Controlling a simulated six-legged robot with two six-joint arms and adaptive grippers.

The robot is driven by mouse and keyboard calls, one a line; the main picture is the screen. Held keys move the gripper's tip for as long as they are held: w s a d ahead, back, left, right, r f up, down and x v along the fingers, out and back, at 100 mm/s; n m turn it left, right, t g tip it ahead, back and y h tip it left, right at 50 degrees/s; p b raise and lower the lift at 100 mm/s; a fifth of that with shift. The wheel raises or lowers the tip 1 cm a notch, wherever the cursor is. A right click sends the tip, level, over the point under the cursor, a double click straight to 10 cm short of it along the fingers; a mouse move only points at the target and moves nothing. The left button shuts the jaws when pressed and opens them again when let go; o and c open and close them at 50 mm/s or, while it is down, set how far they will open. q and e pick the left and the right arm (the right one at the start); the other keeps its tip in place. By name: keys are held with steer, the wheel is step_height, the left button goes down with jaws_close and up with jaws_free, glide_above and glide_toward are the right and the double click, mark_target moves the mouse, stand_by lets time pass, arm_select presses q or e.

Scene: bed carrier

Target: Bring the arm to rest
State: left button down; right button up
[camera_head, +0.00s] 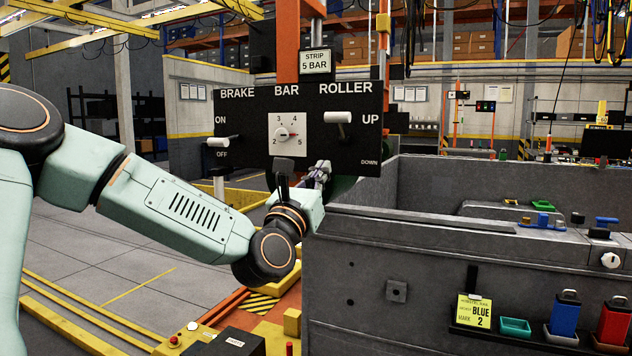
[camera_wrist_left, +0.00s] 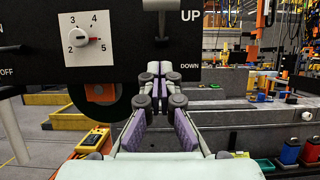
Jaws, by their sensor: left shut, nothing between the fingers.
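My left arm comes in from the left in the head view, and my left gripper (camera_head: 318,172) is just below the black control panel (camera_head: 245,160). The wrist view shows the left gripper (camera_wrist_left: 161,72) shut and empty, its fingertips together near the panel's lower edge. The panel carries a brake lever (camera_head: 218,141), a bar dial (camera_head: 283,134) with its red pointer toward 5, and a roller lever (camera_head: 338,118) beside the UP mark. I cannot tell whether the gripper touches the panel. My right gripper is not in view.
A large grey block (camera_head: 385,285) with raised walls stands right of my wrist. It carries a yellow tag (camera_head: 474,311), a blue container (camera_head: 565,315) and a red container (camera_head: 613,322). Yellow rails (camera_head: 75,330) lie at lower left. Open grey floor (camera_head: 120,265) shows below my arm.

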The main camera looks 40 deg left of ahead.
arm_select(q)
steer(key=s+d+f+m+g+h, duration=0.2)
steer(key=s+d+f+m+g, duration=0.25)
steer(key=f+m, duration=0.75)
steer(key=s+d+f+m+g+h, duration=0.25)
steer(key=d+f+m+g, duration=0.2)
steer(key=f+m, duration=0.75)
steer(key=s+d+f+m+g+h, duration=0.2)
steer(key=s+d+f+m+g, duration=0.35)
steer(key=f, duration=0.95)
steer(key=s+d+f+m+g, duration=0.1)
steer(key=s+f+m+g, duration=0.3)
steer(key=s+f, duration=0.4)
steer(key=s+d+f+m+g, duration=0.2)
steer(key=s+f, duration=0.7)
steer(key=s, duration=0.8)
steer(key=m+g+y, duration=0.1)
steer(key=m, duration=0.1)
steer(key=shift+d+f+m+g, duration=0.15)
steer(key=shift+d+m+g, duration=0.05)
steer(key=shift+m+g, duration=0.15)
